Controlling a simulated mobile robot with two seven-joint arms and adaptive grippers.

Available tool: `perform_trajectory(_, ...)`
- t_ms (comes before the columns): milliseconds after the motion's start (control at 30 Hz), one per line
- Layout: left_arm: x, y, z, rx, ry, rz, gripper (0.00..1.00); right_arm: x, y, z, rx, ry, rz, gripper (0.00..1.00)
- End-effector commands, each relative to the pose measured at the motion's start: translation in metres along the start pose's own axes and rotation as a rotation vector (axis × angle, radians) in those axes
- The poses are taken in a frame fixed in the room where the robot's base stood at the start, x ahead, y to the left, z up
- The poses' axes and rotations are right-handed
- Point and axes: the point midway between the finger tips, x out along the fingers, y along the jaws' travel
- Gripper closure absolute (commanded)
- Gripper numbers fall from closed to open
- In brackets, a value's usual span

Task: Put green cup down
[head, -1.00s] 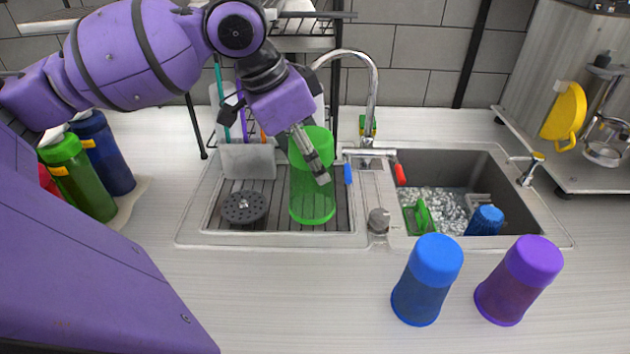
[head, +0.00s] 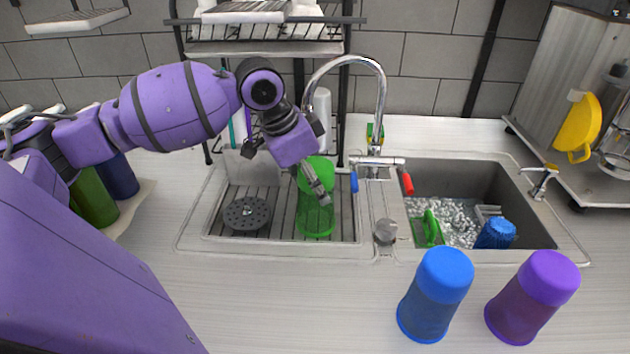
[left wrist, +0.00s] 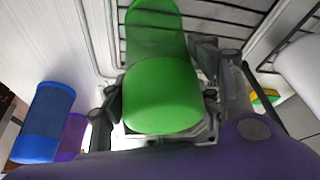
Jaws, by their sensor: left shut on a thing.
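The green cup (head: 316,215) is upright over the ribbed drainboard (head: 277,222), left of the sink basin in the head view. I cannot tell whether its base touches the ribs. My left gripper (head: 322,190) reaches down from the upper left and is shut on the cup's upper part. In the left wrist view the green cup (left wrist: 162,95) fills the middle, between the two fingers of the left gripper (left wrist: 160,105). My right gripper is not in view.
A dark round strainer (head: 246,214) lies on the drainboard left of the cup. The faucet (head: 378,120) and a dish rack (head: 265,45) stand behind. A blue cup (head: 435,295) and a purple cup (head: 532,297) stand on the front counter. The sink basin (head: 455,170) holds a blue item.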

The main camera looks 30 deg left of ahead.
Motion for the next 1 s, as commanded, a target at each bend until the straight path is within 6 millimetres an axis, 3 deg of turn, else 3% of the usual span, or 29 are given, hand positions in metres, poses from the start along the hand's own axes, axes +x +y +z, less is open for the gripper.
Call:
perform_trajectory(233, 0.002, 0.0, 0.001, 0.0, 0.002, 0.0, 0.72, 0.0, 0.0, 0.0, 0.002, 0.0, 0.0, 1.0)
perform_trajectory(267, 0.002, 0.0, 0.001, 0.0, 0.001, 0.0, 0.4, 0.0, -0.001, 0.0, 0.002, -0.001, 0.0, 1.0)
perform_trajectory(400, 0.003, 0.0, 0.001, 0.0, 0.0, 0.0, 0.24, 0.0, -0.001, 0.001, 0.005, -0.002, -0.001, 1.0)
perform_trajectory(767, 0.0, 0.0, 0.0, 0.0, 0.0, -0.001, 0.24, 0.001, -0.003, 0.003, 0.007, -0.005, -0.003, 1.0)
perform_trajectory(1000, -0.04, -0.001, -0.001, 0.0, 0.003, -0.005, 0.24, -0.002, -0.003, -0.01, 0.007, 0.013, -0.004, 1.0)
